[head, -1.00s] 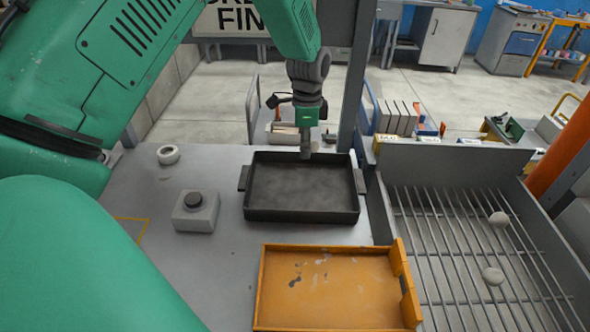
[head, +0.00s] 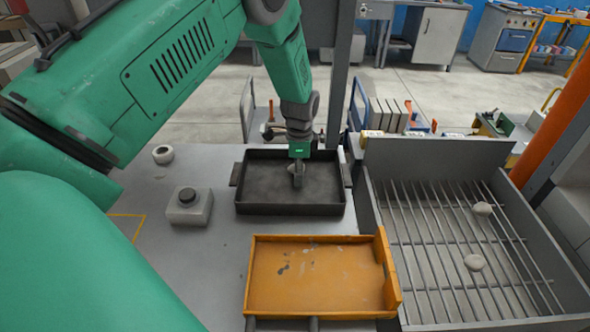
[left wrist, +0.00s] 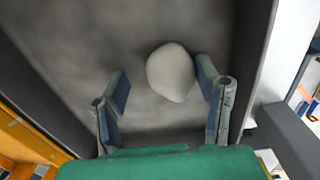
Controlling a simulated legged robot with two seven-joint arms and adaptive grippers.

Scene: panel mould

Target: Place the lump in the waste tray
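A pale rounded lump (left wrist: 171,72) shows in the left wrist view against the dark floor of the black tray (head: 240,205). My left gripper (head: 297,182) points down into that tray; its fingers (left wrist: 163,92) are open around the lump. The lump is close to the right finger, with a clear gap to the left one; I cannot tell if it touches. An orange tray (head: 318,275) with dark specks stands in front of the black tray and looks otherwise empty. My right gripper is out of view.
A grey box with a dark button (head: 189,206) and a white ring (head: 163,154) stand left of the black tray.

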